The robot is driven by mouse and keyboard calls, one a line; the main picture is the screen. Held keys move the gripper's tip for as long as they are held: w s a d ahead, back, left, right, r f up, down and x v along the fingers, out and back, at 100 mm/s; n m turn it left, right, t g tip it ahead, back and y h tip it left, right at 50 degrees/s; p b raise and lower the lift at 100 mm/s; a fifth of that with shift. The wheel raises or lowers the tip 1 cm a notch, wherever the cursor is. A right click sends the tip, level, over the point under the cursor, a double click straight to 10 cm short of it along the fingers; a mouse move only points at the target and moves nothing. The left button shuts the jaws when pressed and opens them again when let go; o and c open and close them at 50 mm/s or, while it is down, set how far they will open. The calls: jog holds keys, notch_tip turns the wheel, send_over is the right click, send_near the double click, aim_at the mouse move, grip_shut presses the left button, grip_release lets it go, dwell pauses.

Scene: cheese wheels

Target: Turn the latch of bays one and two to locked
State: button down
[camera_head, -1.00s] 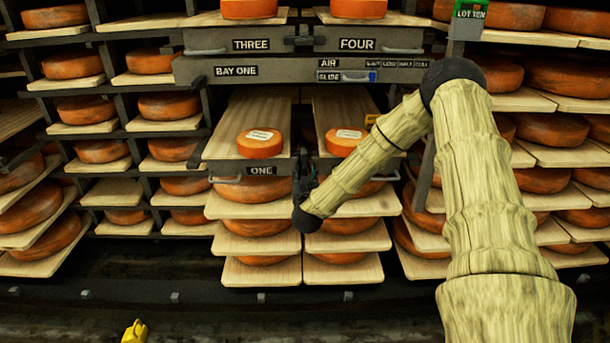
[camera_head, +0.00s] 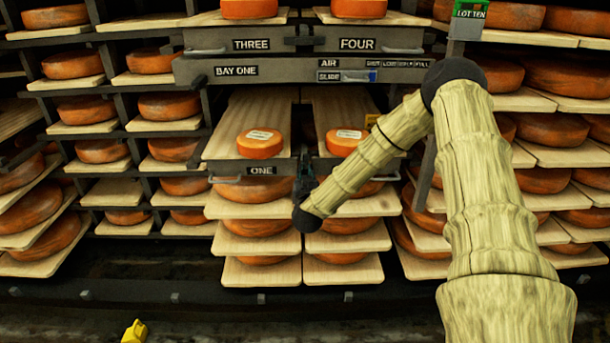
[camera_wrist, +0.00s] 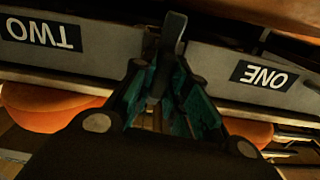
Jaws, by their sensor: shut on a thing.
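The latch (camera_wrist: 176,38) is a dark bar in the wrist view. It stands roughly square to the bay fronts, in the gap between the front labelled ONE (camera_wrist: 222,62) and the front labelled TWO (camera_wrist: 95,55). My gripper (camera_wrist: 163,82) is shut on the latch, its teal-sided fingers on either side of it. In the head view, my gripper (camera_head: 304,182) is at the gap between the two lower bays. The ONE label (camera_head: 261,170) shows there, while my arm hides the TWO label and most of the latch.
An orange cheese wheel (camera_head: 260,144) sits on bay one's board and another cheese wheel (camera_head: 345,141) on the board to its right. Bays THREE and FOUR (camera_head: 357,44) are above. Cheese racks flank both sides. A yellow object (camera_head: 135,332) is at lower left.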

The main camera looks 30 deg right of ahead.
jog(key=m+b, duration=0.1)
jog(key=m, duration=0.3)
jog(key=shift+d+f, duration=0.1)
jog(key=shift+f, duration=0.05)
jog(key=m+b, duration=0.1)
jog(key=m, duration=0.3)
jog(key=shift+s+f+m+b, duration=0.1)
jog(key=shift+m+b, duration=0.2)
jog(key=shift+b, duration=0.05)
jog(key=m+b, duration=0.2)
jog(key=m, duration=0.2)
jog(key=shift+d+f+m, duration=0.1)
jog(key=shift+f+m, duration=0.05)
jog(key=shift+m, duration=0.15)
jog(key=shift+m+b, duration=1.3)
jog(key=shift+m, duration=0.5)
jog(key=c, duration=1.4)
grip_release()
jog(key=v, duration=1.2)
